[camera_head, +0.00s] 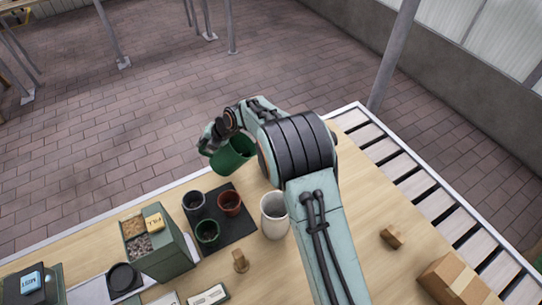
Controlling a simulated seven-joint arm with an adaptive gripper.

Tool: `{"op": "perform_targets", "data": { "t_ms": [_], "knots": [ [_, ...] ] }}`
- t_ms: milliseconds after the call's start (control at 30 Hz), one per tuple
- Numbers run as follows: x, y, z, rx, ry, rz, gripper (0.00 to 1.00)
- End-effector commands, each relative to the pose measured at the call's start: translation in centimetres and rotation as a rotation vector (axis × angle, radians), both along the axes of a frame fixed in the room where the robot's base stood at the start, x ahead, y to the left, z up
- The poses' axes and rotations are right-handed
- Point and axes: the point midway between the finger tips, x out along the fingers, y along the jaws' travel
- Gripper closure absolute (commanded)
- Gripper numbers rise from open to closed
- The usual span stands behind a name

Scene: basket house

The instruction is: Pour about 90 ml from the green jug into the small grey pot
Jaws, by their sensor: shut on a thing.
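My gripper (213,138) is shut on the green jug (229,158), holding it in the air beyond the pots. The jug leans, with its open top toward the upper right; its contents cannot be made out. The small grey pot (193,204) stands upright on a dark mat (238,227), below and left of the jug in the picture. The gripper's fingers are partly hidden behind the jug and wrist. No stream of liquid shows.
A red-brown pot (229,205) and a green pot (207,233) share the mat. A white vessel (274,222) stands right of it, near my arm. A green bin (157,250) stands left. A wooden block (239,262) lies in front.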

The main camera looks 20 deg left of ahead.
Motion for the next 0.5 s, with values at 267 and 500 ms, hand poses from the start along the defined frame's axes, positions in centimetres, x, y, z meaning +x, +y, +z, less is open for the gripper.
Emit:
{"op": "perform_targets", "data": {
  "t_ms": [267, 500],
  "knots": [
    [0.26, -0.46, 0.72, 0.046, 0.016, -0.002, 1.0],
    [0.36, -0.72, 1.18, 0.079, 0.028, -0.002, 1.0]
  ]
}}
